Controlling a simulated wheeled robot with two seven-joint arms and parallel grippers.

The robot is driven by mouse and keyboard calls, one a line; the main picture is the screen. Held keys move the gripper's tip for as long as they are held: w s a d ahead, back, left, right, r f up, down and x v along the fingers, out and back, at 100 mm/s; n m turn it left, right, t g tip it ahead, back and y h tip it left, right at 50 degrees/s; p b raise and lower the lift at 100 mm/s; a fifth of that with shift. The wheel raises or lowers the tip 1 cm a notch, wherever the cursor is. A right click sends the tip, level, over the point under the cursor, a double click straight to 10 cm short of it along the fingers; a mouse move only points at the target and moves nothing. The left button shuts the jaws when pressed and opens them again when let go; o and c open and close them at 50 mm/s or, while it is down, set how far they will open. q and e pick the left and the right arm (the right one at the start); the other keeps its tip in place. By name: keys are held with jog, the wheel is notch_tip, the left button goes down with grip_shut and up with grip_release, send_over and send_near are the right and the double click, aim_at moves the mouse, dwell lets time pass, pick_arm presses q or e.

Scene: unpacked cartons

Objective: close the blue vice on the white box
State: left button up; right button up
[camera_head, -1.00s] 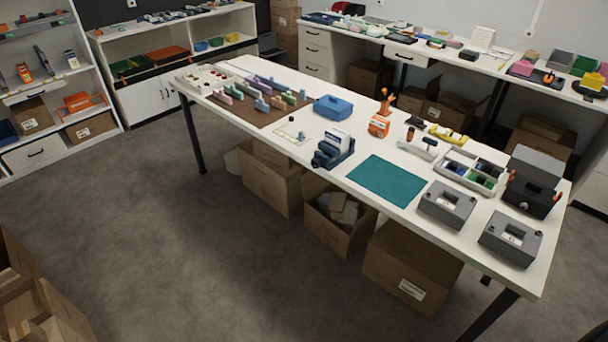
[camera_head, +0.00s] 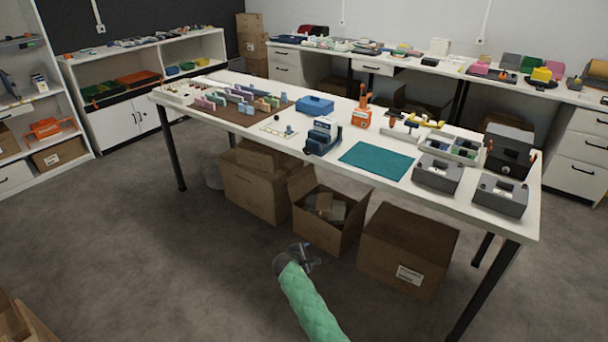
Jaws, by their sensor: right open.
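The blue vice (camera_head: 318,146) stands near the front edge of the white table, left of the teal mat. The white box (camera_head: 325,126) sits upright at the vice's top, seemingly between its jaws. I cannot tell whether the jaws touch it. My right gripper (camera_head: 314,258), on a green-sleeved arm, is open and empty. It is low in front of the table, below the vice and apart from it. My left gripper is not in view.
The table (camera_head: 240,137) also bears a teal mat (camera_head: 376,160), a blue case (camera_head: 314,105), an orange tool (camera_head: 362,110) and grey boxes (camera_head: 438,174). Open cartons (camera_head: 328,218) stand under its front edge. The floor (camera_head: 150,260) in front is clear.

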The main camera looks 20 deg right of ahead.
jog(key=w+r+n+t+h+b, duration=0.25)
jog(key=w+r+n+b, duration=0.2)
jog(key=w+r, duration=1)
jog(key=n+h+b, duration=0.2)
jog(key=h+b, duration=0.1)
jog(key=h, duration=0.1)
send_near(306, 153)
jog(key=d, duration=0.1)
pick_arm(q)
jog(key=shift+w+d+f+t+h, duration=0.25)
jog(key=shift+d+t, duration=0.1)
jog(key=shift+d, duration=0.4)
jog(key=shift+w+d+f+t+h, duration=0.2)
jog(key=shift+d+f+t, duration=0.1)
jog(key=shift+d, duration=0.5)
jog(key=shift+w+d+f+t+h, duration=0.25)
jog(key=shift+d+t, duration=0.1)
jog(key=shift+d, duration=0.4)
pick_arm(e)
jog(key=shift+t, duration=0.25)
jog(key=shift+x, duration=3.85)
jog(key=shift+r, duration=0.2)
